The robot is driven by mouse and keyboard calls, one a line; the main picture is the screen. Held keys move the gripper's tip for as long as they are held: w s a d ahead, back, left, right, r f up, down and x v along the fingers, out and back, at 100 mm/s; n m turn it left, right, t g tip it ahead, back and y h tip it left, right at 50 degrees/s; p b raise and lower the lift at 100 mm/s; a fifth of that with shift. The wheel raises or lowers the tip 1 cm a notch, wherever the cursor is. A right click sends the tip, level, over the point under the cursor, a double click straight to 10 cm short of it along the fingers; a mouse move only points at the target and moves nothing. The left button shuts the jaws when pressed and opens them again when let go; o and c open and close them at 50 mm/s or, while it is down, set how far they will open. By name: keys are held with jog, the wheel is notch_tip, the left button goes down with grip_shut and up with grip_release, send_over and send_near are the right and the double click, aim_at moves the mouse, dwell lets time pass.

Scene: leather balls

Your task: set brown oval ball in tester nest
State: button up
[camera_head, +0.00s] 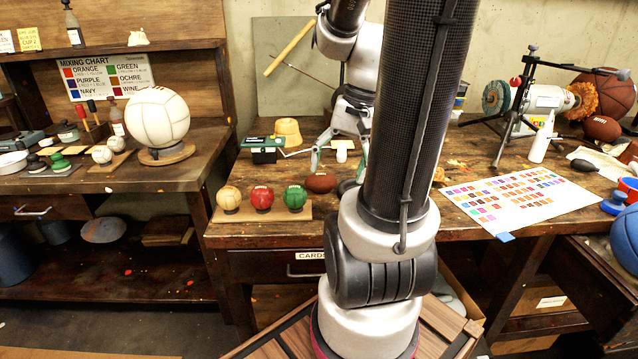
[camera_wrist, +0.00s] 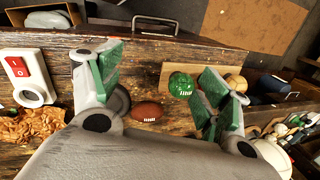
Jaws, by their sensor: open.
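The brown oval ball (camera_head: 321,182) lies on the workbench, right of the row of three round balls. In the wrist view the ball (camera_wrist: 147,111) shows between and below the spread fingers, with white lacing facing the camera. My gripper (camera_head: 338,163) is open and empty above the bench, near the ball. A dark round piece (camera_wrist: 119,100) sits close beside the ball, partly behind a finger. A box with a red switch and a white ring (camera_wrist: 36,96) around a dark hollow stands farther left in the wrist view. I cannot tell which of these is the tester nest.
A wooden board (camera_head: 262,214) carries cream, red and green balls. Orange shavings (camera_wrist: 30,127) lie near the switch box. My arm hides the bench's middle in the head view.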

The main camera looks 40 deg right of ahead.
jog(key=w+d+f+m+t+y, duration=0.3)
jog(key=w+d+f+m, duration=0.4)
jog(key=m, duration=0.4)
jog(key=m+t, duration=0.3)
jog(key=m, duration=0.3)
send_near(327, 176)
jog(key=x, duration=0.4)
jog(key=shift+a+r, duration=0.1)
jog(key=shift+a, duration=0.25)
jog(key=x, duration=0.6)
jog(key=shift+w+d+f, duration=0.2)
jog(key=shift+d+f, duration=0.05)
jog(key=shift+f, duration=0.1)
jog(key=shift+w+a+f, duration=0.2)
jog(key=shift+w+f, duration=0.15)
jog(key=c, duration=1.2)
